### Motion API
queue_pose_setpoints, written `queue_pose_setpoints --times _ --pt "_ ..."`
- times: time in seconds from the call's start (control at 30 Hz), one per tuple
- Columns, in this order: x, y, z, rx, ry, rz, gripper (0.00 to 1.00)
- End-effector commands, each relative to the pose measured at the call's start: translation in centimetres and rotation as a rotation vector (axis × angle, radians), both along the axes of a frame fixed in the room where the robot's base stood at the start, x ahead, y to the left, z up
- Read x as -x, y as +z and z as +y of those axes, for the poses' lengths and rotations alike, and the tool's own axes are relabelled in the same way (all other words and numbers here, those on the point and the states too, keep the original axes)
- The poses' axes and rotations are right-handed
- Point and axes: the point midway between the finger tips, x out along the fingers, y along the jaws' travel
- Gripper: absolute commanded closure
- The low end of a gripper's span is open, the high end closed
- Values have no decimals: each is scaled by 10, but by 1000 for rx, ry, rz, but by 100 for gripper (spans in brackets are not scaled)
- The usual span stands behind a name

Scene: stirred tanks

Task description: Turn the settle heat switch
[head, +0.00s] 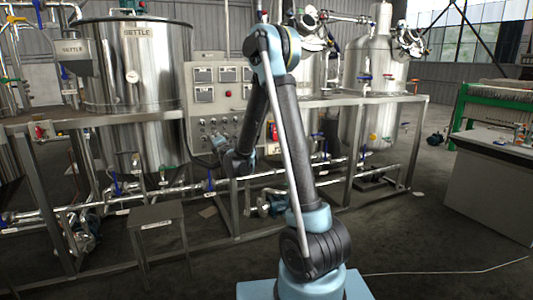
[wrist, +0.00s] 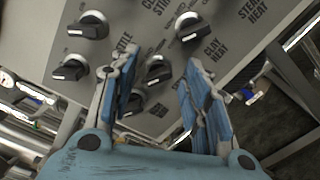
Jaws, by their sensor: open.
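In the wrist view, the grey control panel (wrist: 225,75) fills the upper part, seen tilted, with several black-and-silver rotary knobs. My gripper (wrist: 162,64) is open, its two blue-padded fingers pointing at the panel. One knob (wrist: 158,69) shows between the fingertips; I cannot tell whether they touch it. Its own label is hidden. It lies in line with the knob (wrist: 188,27) beside the CLAY HEAT label. A label ending in "TTLE" (wrist: 125,44) is partly covered by the left finger. In the head view, the panel (head: 203,73) stands behind my arm, and the fingers cannot be made out.
In the head view, a SETTLE tank (head: 140,75) stands left of the panel. A metal frame rail (head: 365,98) and pipes run around it. Open floor lies front right.

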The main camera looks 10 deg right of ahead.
Motion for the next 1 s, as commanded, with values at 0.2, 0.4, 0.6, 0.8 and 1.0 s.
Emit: queue_pose_setpoints --times 0.2,0.4,0.6,0.8,1.0 --pt "0 0 0 -177 0 51 57" --pt "0 0 0 -339 -1 98 57" --pt "0 0 0 -503 -1 145 57" --pt "0 0 0 -666 -2 192 57" --pt "24 0 -7 -714 -1 206 57"
